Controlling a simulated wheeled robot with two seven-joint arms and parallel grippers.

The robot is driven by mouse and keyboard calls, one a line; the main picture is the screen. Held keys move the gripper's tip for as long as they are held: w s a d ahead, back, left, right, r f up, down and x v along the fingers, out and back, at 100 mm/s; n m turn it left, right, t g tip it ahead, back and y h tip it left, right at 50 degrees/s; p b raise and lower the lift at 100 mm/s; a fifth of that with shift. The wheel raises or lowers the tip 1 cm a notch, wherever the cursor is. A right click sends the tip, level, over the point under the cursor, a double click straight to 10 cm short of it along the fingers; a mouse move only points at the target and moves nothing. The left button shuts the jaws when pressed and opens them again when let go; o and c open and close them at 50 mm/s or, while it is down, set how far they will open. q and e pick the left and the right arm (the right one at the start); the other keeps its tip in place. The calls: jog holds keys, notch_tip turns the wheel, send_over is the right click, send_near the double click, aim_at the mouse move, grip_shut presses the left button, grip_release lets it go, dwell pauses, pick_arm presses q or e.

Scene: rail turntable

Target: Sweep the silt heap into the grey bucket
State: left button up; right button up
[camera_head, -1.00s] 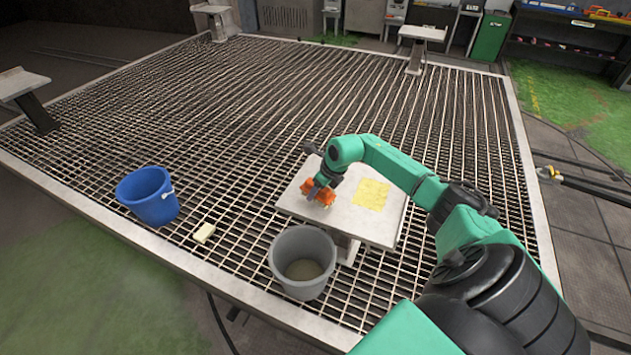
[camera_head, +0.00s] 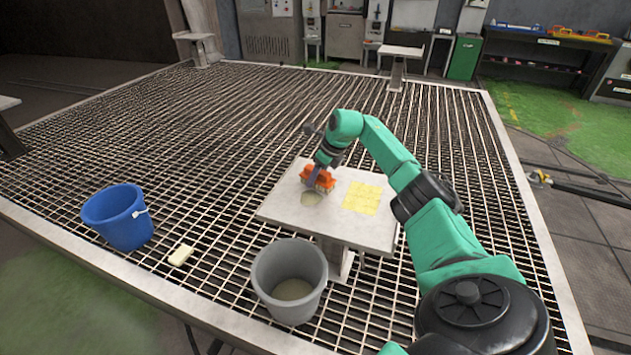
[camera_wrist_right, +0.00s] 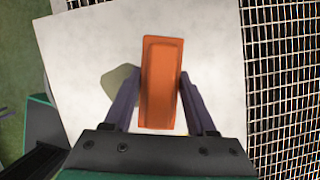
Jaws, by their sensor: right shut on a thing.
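My right gripper (camera_head: 315,180) is shut on an orange brush (camera_head: 320,177), held over the pale square table top. In the right wrist view the orange brush (camera_wrist_right: 161,82) lies between the two fingers (camera_wrist_right: 158,100). The silt heap (camera_head: 311,199) is a small flat grey-beige patch on the table, just in front of the brush; in the wrist view it shows (camera_wrist_right: 120,84) left of the brush, partly covered by a finger. The grey bucket (camera_head: 268,270) stands on the grating below the table's front edge, with grey-beige material (camera_head: 292,290) at its bottom. My left gripper is not in view.
A pale table top (camera_head: 282,205) carries a yellow tiled patch (camera_head: 362,198) right of the brush. A blue bucket (camera_head: 122,225) and a cream block (camera_head: 181,255) are on the grating to the left. Open grating (camera_head: 230,120) lies behind.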

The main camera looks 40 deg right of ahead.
jog(key=shift+f+b, duration=0.4)
jog(key=shift+f, duration=0.15)
dwell(0.4)
